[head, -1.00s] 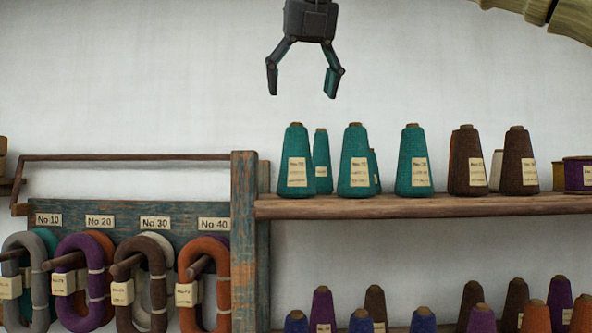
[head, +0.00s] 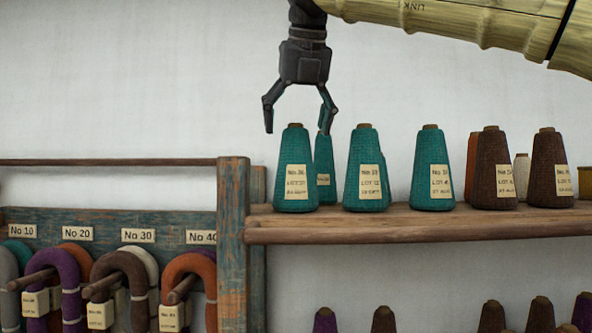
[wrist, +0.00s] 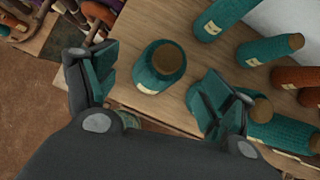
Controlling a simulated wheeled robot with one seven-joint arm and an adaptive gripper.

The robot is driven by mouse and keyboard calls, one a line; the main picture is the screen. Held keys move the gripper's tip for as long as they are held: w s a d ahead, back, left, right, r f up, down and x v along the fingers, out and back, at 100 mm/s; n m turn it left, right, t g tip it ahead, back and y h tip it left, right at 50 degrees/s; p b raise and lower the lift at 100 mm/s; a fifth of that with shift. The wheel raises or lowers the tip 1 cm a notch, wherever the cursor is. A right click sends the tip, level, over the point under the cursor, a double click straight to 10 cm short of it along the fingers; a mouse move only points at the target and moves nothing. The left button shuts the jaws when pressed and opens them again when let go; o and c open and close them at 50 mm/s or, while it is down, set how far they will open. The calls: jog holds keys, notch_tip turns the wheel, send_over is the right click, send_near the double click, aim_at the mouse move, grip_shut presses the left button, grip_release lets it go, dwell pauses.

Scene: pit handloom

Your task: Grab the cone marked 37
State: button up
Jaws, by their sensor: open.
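The leftmost front teal cone (head: 294,175) stands upright on the wooden shelf. The second line of its small label looks like LOT 37, though the print is blurred. My gripper (head: 297,130) is open and empty, with its fingertips just above this cone's top, one to each side. In the wrist view the same cone (wrist: 152,80) shows between the spread fingers (wrist: 155,90), apart from both. Two more front teal cones stand to its right, the nearer one (head: 364,180) and a farther one (head: 432,175), with different, hard-to-read labels.
Another teal cone (head: 324,170) stands close behind, beside my right finger in the picture. Brown cones (head: 496,175) stand farther right on the shelf (head: 400,228). A blue post (head: 233,240) and hanging yarn skeins (head: 190,275) are at left. The wall above is clear.

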aim_at(294, 150)
jog(key=w+f, duration=0.1)
jog(key=w+f+p, duration=0.1)
jog(key=w, duration=0.1)
jog(key=w+f+p, duration=0.1)
jog(key=w, duration=0.1)
jog(key=shift+a, duration=0.15)
jog(key=shift+f, duration=0.25)
jog(key=shift+s+a+f+p, duration=0.1)
jog(key=shift+s+f+p, duration=0.25)
jog(key=shift+s+p, duration=0.35)
jog(key=shift+s+f, duration=0.15)
jog(key=shift+w+a+f, duration=0.1)
jog(key=shift+w+f, duration=0.15)
jog(key=shift+w, duration=0.25)
jog(key=shift+w+a+f, duration=0.1)
jog(key=shift+w+f, duration=0.15)
jog(key=shift+w, duration=0.2)
jog(key=shift+w+d, duration=0.1)
jog(key=shift+w, duration=0.1)
jog(key=shift+c, duration=0.6)
jog(key=shift+s+r, duration=0.3)
jog(key=shift+s, duration=0.5)
jog(key=c, duration=1)
jog(key=shift+w, duration=0.1)
jog(key=c, duration=0.3)
jog(key=shift+w+f, duration=0.15)
jog(key=shift+w, duration=0.2)
jog(key=shift+c, duration=0.6)
jog(key=shift+s, duration=0.1)
